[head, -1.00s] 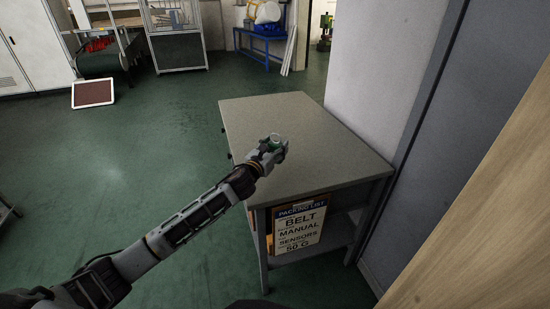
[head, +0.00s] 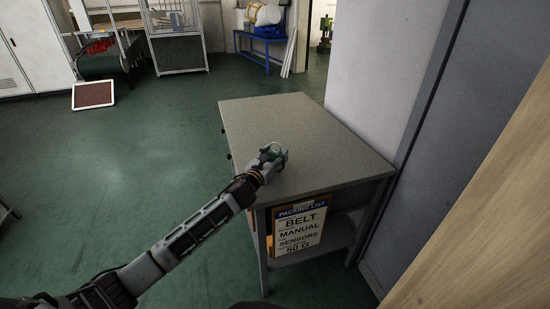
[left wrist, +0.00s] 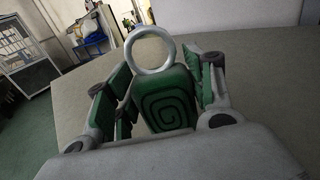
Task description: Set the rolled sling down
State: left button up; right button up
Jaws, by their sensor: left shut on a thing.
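The rolled sling (left wrist: 165,100) is a green roll with a dark spiral on its end and a pale ring standing at its top. It fills the space between the fingers of my left gripper (left wrist: 160,92), which is shut on it. In the head view my left gripper (head: 270,157) is over the grey worktable (head: 300,115), and only a little of the sling shows there. I cannot tell whether the sling touches the tabletop. My right gripper is not in view.
The tabletop is otherwise bare around my gripper. A white wall (head: 372,75) and a grey panel (head: 450,130) stand close on the right. Green floor (head: 150,130) is open on the left.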

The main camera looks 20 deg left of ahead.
aim_at(273, 158)
pick_arm(q)
jog(key=shift+f, duration=0.15)
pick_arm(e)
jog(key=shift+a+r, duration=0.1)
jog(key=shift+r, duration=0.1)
pick_arm(q)
jog(key=o, duration=1.2)
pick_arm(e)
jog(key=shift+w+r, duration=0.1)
